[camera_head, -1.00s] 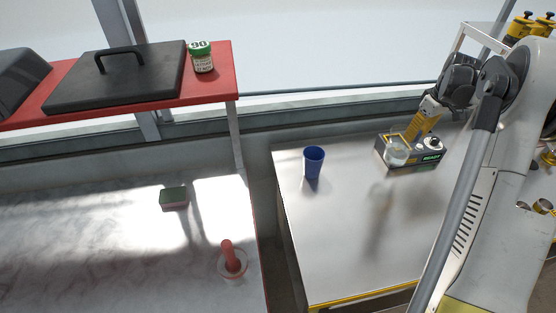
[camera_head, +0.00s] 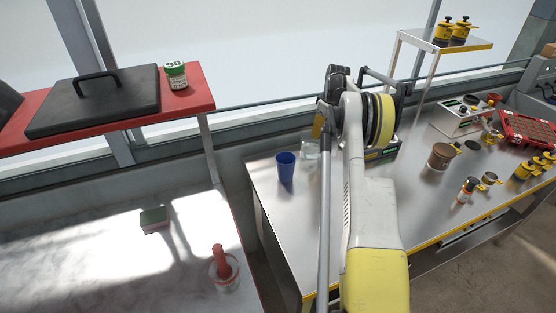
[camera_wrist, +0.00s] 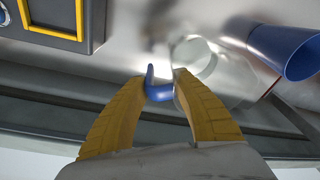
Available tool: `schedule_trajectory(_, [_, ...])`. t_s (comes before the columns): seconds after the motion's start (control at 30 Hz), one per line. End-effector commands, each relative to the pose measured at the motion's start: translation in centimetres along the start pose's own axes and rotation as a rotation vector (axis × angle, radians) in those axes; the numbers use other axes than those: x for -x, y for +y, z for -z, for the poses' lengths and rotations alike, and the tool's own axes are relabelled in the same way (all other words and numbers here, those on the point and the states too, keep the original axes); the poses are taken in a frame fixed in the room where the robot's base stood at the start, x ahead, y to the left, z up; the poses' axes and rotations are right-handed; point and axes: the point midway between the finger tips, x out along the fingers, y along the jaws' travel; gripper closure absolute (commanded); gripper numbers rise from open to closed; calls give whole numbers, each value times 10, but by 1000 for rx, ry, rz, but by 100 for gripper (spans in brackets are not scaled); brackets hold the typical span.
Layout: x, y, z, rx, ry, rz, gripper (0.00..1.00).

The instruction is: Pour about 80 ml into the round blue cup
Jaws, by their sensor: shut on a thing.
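The round blue cup (camera_head: 286,166) stands upright on the left part of the steel table. It also shows at the right of the wrist view (camera_wrist: 285,50). My gripper (camera_wrist: 160,88) is shut on the blue handle (camera_wrist: 157,92) of a clear jug (camera_wrist: 196,60). In the head view the clear jug (camera_head: 310,150) is just right of the cup, and my gripper (camera_head: 318,130) is mostly hidden behind my arm. The jug's mouth shows in the wrist view, apart from my fingertips. I cannot tell its fill level or exact tilt.
A scale (camera_head: 388,150) with a green display is partly behind my arm. Right of it stand a brown pot (camera_head: 440,156), yellow-capped jars and a red tray (camera_head: 528,130). The table front is mostly clear.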

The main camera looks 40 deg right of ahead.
Motion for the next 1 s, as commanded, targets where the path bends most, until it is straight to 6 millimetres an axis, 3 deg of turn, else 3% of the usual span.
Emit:
schedule_trajectory(0.47, [11,-11,2,21,-1,-87,100])
schedule_trajectory(1.0, [47,-47,9,75,-6,-421,100])
